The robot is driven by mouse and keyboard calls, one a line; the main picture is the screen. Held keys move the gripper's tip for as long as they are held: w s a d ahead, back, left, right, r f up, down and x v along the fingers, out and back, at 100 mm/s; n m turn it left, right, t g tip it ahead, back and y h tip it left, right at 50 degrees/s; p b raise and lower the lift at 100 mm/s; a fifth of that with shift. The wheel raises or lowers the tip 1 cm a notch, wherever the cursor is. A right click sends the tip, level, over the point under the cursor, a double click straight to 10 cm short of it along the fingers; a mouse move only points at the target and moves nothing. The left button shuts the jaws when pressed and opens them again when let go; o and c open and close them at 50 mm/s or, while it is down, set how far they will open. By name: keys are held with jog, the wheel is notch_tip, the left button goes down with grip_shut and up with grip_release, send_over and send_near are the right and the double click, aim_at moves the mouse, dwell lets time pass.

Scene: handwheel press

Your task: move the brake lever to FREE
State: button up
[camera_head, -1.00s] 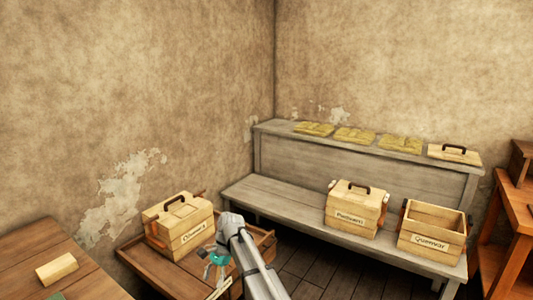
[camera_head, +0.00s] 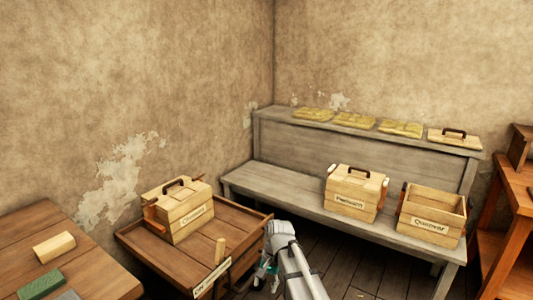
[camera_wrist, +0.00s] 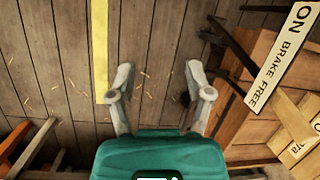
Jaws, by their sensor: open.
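The brake label plate (camera_head: 212,278), a pale strip, lies along the front edge of the wooden cart (camera_head: 135,235). In the wrist view the plate (camera_wrist: 285,60) reads "ON", "BRAKE", "FREE". A short upright wooden peg (camera_head: 220,250) stands beside the plate in the head view; it may be the brake lever's handle, but I cannot tell its setting. My gripper (camera_head: 263,270) is beside the cart's right corner, partly hidden by my arm. In the wrist view my gripper (camera_wrist: 158,80) is open and empty over the floor, with the cart and plate to its right.
A lidded wooden box (camera_head: 183,212) sits on the cart. A table (camera_head: 85,265) stands at left with blocks on it. A grey bench (camera_head: 275,185) holds a lidded box (camera_head: 352,195) and an open box (camera_head: 432,217). Dark floor (camera_head: 345,268) is free between cart and bench.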

jog(key=s+d+f+n+t+h+b, duration=0.1)
jog(key=s+d+f+n+b, duration=0.15)
jog(key=s+d, duration=0.4)
jog(key=s+d+f+n+t+h+b, duration=0.1)
jog(key=s+d+f+t+b, duration=0.2)
jog(key=d, duration=0.7)
notch_tip(320, 180, up, 26)
jog(key=g+p, duration=0.1)
jog(key=p, duration=2.7)
jog(key=shift+d+h, duration=0.3)
jog(key=shift+d, duration=0.15)
